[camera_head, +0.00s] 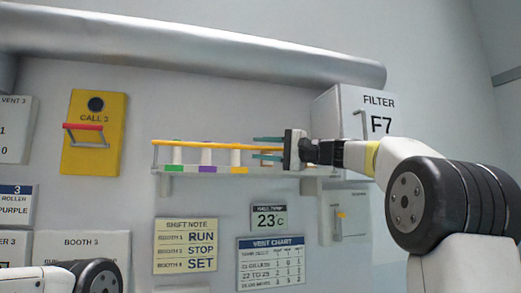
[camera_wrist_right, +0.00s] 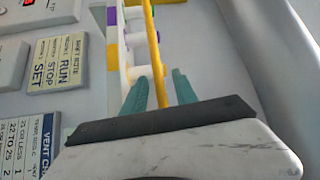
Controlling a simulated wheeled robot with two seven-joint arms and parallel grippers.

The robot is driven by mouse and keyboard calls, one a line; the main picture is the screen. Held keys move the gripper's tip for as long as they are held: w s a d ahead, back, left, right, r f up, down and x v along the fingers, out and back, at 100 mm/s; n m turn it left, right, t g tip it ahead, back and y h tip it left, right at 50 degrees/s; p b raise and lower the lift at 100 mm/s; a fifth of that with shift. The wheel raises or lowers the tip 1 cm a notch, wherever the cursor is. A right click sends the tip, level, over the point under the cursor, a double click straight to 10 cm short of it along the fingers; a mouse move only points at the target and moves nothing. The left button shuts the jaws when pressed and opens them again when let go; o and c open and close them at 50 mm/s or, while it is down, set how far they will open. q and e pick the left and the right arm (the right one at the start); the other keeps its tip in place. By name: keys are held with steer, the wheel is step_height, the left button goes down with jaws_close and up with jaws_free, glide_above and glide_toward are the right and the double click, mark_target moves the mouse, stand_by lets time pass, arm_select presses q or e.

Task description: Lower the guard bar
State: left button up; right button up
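The guard bar (camera_head: 205,145) is a long yellow-orange bar in front of a small wall shelf in the head view. It runs nearly level, above the shelf and across the tops of the spools. My right gripper (camera_head: 268,148) is at the bar's right end, with one teal finger above the bar and one below. In the right wrist view the bar (camera_wrist_right: 153,40) runs between the two spread fingers (camera_wrist_right: 160,92). The gripper is open, and I see no clear contact with the bar. My left gripper is out of view; only part of my left arm shows at bottom left.
The shelf (camera_head: 196,172) carries white spools with green, purple and yellow bases. A yellow call box (camera_head: 96,150) with a red handle is at left. A FILTER box (camera_head: 350,110) stands behind my right wrist. A silver pipe (camera_head: 190,48) runs above; signs hang below.

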jaws_close()
stand_by(1.4)
